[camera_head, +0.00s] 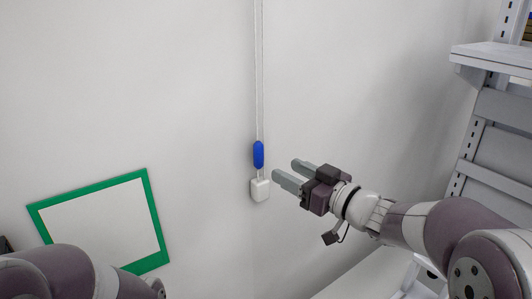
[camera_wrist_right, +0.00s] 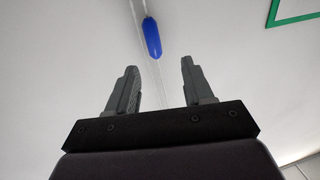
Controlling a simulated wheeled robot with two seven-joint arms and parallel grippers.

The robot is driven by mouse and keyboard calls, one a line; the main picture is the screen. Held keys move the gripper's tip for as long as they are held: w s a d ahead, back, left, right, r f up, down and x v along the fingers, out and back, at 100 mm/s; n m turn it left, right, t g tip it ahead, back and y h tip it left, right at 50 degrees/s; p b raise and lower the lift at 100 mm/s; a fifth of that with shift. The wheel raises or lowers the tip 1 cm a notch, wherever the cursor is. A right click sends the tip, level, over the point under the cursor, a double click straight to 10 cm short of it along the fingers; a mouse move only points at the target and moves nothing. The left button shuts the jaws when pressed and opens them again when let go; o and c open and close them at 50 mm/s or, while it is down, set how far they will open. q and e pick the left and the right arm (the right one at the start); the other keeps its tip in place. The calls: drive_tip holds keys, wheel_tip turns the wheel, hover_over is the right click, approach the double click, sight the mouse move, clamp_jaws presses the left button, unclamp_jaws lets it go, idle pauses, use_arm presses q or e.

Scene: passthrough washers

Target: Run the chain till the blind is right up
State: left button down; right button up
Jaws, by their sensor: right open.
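The chain (camera_head: 259,70) hangs down the wall as two thin pale strands. A blue grip piece (camera_head: 258,155) sits low on it, and a white holder (camera_head: 260,189) is at its bottom end. My right gripper (camera_head: 286,174) is open and empty, just right of the blue piece and holder and apart from them. In the right wrist view the blue piece (camera_wrist_right: 152,38) shows beyond the two open fingers (camera_wrist_right: 158,79), roughly between them. The blind itself is not in view. My left arm shows at the lower left, but its gripper is not in view.
A green-framed white panel (camera_head: 152,222) is on the wall at the lower left. A grey shelf rack (camera_head: 492,58) stands at the right, beside my right arm. The wall around the chain is bare.

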sight(262, 158)
drive_tip(key=p+x, duration=0.1)
drive_tip(key=x, duration=0.3)
drive_tip(key=p+x, duration=0.1)
drive_tip(key=x, duration=0.4)
drive_tip(key=shift+w+d+f, duration=0.15)
drive_tip(key=shift+w+f, duration=0.1)
drive_tip(key=shift+w, duration=0.1)
drive_tip(key=shift+w+f, duration=0.2)
drive_tip(key=shift+w, duration=0.1)
drive_tip(key=shift+c, duration=0.6)
drive_tip(key=shift+w, duration=0.15)
drive_tip(key=c, duration=0.5)
clamp_jaws()
use_arm(q)
drive_tip(key=w+r, duration=0.2)
drive_tip(key=shift+a+r, duration=0.3)
drive_tip(key=shift+r, duration=0.05)
use_arm(e)
drive_tip(key=shift+a, duration=0.2)
